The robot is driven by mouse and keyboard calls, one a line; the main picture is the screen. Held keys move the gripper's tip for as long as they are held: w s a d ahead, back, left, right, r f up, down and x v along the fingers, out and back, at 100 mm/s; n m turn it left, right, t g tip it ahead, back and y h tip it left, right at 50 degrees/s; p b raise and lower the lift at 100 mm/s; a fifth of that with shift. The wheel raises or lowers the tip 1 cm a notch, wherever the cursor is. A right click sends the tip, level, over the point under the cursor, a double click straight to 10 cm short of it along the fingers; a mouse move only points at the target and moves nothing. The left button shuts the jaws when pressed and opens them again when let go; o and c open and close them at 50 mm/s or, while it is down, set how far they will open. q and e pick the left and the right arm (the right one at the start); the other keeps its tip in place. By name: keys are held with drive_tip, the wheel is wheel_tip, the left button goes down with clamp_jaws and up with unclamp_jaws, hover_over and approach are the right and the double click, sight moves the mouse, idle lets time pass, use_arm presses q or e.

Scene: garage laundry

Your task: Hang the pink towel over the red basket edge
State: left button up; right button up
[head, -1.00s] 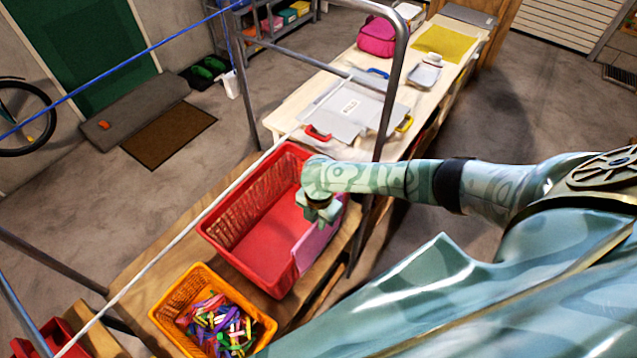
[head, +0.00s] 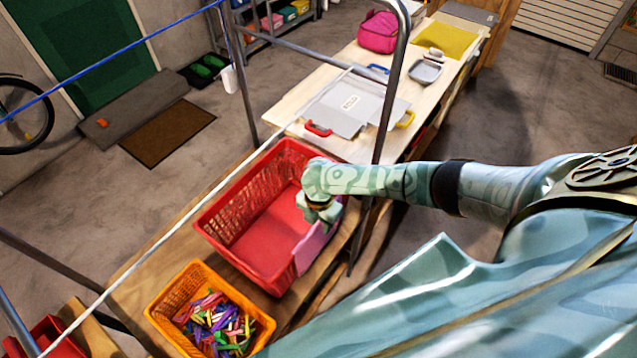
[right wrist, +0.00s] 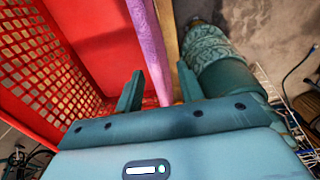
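The red basket (head: 222,208) stands on the wooden bench. The pink towel (head: 312,248) lies over its right-hand edge, with a flat pink part showing at the near right corner. My right gripper (head: 320,213) is above that edge, pointing down. In the right wrist view the towel (right wrist: 150,45) shows as a pink-purple strip along the rim, with the red basket wall (right wrist: 40,70) to its left. The strip runs between the two separated fingers (right wrist: 160,92), with gaps on both sides. The towel's far side is hidden. My left gripper is not in view.
An orange basket of colourful pegs (head: 168,302) stands in front of the red basket. A metal rack post (head: 392,90) rises close to my right arm. A white line (head: 165,240) runs along the bench's left side. A pale table (head: 290,105) stands behind.

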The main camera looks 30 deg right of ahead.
drive_tip(key=shift+r, duration=0.1)
wheel_tip(320, 180, up, 16)
drive_tip(key=p, duration=0.3)
drive_tip(key=shift+d, duration=0.15)
